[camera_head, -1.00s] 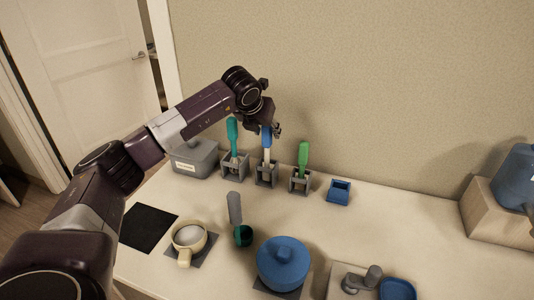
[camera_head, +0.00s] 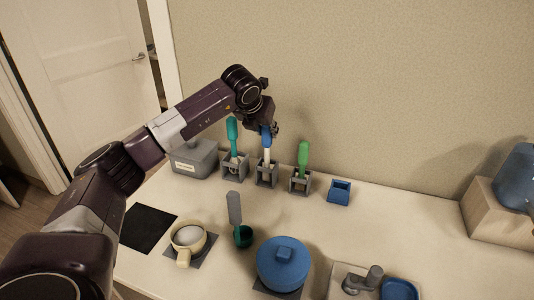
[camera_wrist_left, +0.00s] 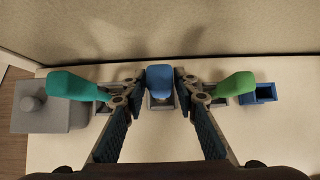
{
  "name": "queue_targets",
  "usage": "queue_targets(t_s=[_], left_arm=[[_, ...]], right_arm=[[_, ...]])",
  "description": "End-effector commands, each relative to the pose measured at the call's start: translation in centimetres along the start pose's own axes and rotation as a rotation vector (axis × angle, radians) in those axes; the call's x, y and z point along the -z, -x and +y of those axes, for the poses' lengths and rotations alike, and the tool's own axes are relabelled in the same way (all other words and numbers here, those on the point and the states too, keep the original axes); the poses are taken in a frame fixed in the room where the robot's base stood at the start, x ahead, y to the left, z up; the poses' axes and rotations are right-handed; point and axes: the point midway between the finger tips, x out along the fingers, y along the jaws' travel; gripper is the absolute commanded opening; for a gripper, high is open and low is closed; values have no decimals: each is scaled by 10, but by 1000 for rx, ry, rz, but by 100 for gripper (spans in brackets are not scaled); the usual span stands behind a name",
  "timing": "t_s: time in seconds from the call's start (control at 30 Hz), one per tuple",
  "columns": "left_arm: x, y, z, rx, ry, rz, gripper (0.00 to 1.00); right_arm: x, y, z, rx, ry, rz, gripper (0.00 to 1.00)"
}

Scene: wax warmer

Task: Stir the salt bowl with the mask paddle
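Three paddle-like tools stand upright in grey holders at the back: a teal one (camera_head: 232,130), a blue-handled one with a pale shaft (camera_head: 266,140) and a green one (camera_head: 303,154). No label shows which is the mask paddle. My left gripper (camera_head: 268,127) is at the blue handle. In the left wrist view the blue handle (camera_wrist_left: 160,78) lies between my fingertips, with narrow gaps seeming to show on both sides, so the gripper looks open around it. A cream handled bowl (camera_head: 188,237) with pale contents, possibly the salt bowl, sits on a grey mat. My right gripper is not in view.
A grey lidded box (camera_head: 195,160) stands left of the holders, a small blue tray (camera_head: 339,192) right. In front are a teal cup (camera_head: 243,236) with a grey-handled tool, a blue lidded pot (camera_head: 283,264) and a black mat (camera_head: 148,228). The table's right half is mostly clear.

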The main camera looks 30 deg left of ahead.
Motion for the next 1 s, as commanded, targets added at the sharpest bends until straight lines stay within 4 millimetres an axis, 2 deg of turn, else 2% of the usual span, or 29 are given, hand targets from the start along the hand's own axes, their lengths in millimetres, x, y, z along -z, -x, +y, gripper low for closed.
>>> queue_targets(t_s=[0.03,0.2,0.53,1.0], left_arm=[[0,0,0,0,0,0,19],[0,0,0,0,0,0,1],[-2,2,0,0,0,-1,0],[-13,16,0,1,0,-2,0]], right_arm=[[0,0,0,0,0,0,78],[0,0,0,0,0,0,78],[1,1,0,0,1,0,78],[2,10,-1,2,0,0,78]])
